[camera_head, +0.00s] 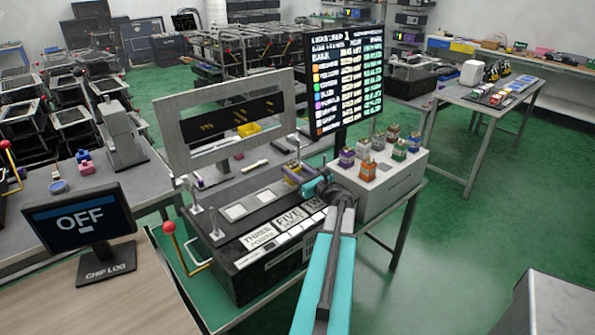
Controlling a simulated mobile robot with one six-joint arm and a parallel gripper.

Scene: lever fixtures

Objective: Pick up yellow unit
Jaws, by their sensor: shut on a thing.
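My gripper (294,174) is in front of the dark lever machine, at the right end of its top. It is shut on a small unit with yellowish parts (293,166), which I take to be the yellow unit. The unit is small and partly hidden by the jaws, so its shape is unclear. The gripper is left of the white box (395,187), which holds several small coloured units on top. An orange unit (368,170) and a purple unit (346,158) stand at its near left side.
The dark machine (258,225) has pale square pads, number labels and a red-knobbed lever (169,228). A grey frame (225,115) stands behind it. A tall list screen (345,80) rises behind the box. An OFF monitor (80,222) stands at left. Green floor is open at right.

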